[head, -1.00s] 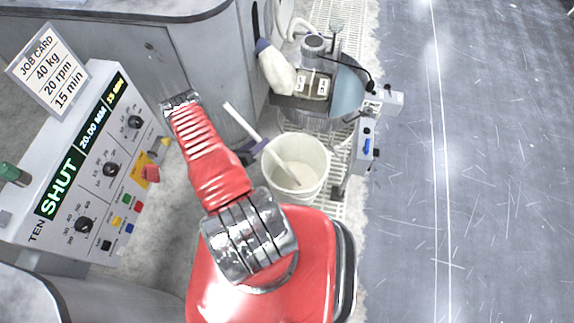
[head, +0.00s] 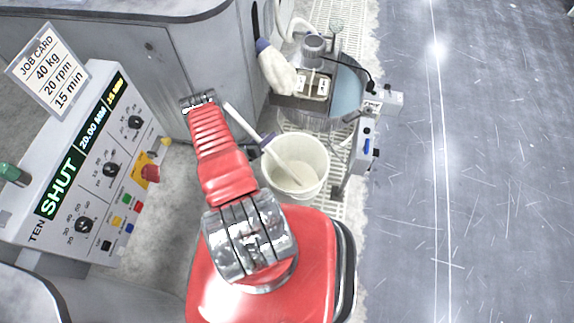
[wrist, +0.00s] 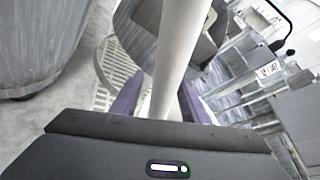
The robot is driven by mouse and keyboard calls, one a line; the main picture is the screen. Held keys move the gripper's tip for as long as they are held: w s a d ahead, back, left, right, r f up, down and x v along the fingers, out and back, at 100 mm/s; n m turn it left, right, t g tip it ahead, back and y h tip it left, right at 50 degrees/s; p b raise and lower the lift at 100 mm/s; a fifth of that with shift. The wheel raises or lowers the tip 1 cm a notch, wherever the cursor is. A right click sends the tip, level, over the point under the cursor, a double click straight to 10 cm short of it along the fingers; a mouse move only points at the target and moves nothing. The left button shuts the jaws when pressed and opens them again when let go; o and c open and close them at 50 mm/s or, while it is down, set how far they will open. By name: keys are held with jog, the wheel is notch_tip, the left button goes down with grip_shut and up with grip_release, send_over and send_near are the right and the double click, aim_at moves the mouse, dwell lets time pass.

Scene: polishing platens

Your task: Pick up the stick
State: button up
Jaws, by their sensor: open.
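The stick (head: 240,119) is a pale, slim rod. It leans in a white bucket (head: 322,165), with its lower end inside and its upper end sticking out to the upper left. My gripper (head: 267,141) shows only as a small purple part at the middle of the stick; my red arm hides the rest. In the wrist view the stick (wrist: 181,40) runs down between the purple fingers of my gripper (wrist: 162,95). The fingers are open, one on each side of it. Contact cannot be told.
A control panel (head: 60,225) with a job card (head: 48,70) stands at the left. A white glove (head: 277,70) and a machine with a grey-blue round part (head: 347,92) lie beyond the bucket. Open floor (head: 480,180) fills the right.

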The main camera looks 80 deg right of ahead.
dwell(0.4)
grip_shut()
dwell(0.4)
